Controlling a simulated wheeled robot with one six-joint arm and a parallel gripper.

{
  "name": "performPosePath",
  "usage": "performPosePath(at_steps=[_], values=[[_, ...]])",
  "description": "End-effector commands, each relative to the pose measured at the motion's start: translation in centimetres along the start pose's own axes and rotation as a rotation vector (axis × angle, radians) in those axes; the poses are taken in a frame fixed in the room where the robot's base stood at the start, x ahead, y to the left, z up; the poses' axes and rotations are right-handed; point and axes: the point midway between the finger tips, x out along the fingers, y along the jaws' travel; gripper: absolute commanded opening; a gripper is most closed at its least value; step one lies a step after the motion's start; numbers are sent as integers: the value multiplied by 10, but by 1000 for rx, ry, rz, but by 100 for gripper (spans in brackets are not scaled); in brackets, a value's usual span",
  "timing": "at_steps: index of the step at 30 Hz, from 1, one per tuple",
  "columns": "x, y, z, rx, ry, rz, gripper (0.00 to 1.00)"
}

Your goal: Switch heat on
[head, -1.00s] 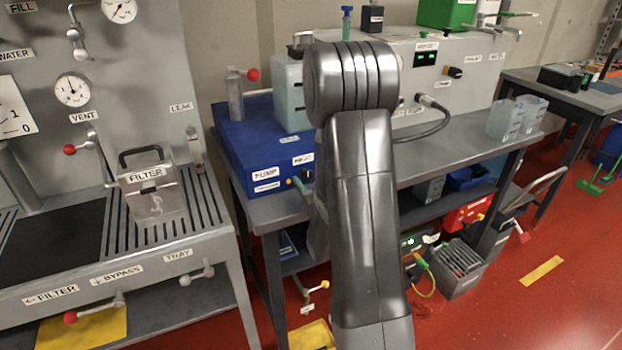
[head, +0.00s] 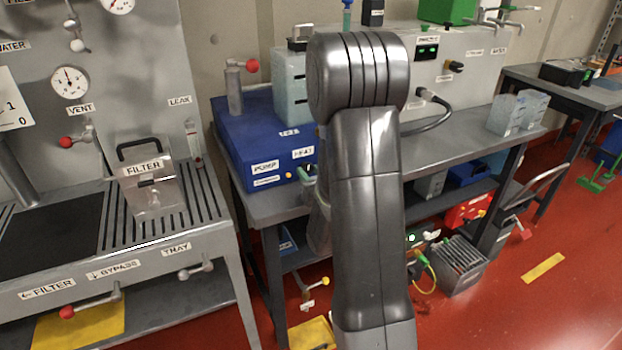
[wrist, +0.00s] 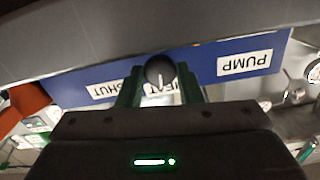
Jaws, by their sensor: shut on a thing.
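The heat knob (wrist: 159,68) is round and black with a white pointer line, on the blue front of the pump unit (head: 232,148). In the wrist view it sits between the two green fingers of my gripper (wrist: 159,82), which is shut on it. The pointer stands nearly upright in that picture. The HEAT label (head: 303,153) shows above the knob in the head view; in the wrist view the fingers partly cover it. In the head view my arm hides most of my gripper (head: 307,172).
The PUMP label (head: 265,166) and its yellow-tipped control (head: 289,175) are just left of the heat knob. A clear tank (head: 290,98) stands on the blue unit. A metal bench with a FILTER box (head: 150,185) is to the left. A black cable (head: 440,110) loops at right.

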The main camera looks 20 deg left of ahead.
Motion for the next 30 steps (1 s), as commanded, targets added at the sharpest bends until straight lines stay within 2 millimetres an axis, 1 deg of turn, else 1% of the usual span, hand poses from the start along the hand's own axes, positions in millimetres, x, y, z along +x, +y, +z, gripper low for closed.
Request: performPosePath(at_steps=[1, 4, 21, 30], values=[[0, 1, 4, 32, 5, -1, 10], [0, 1, 5, 114, 6, -1, 10], [0, 0, 2, 640, 3, -1, 10], [0, 0, 1, 835, 2, 0, 10]])
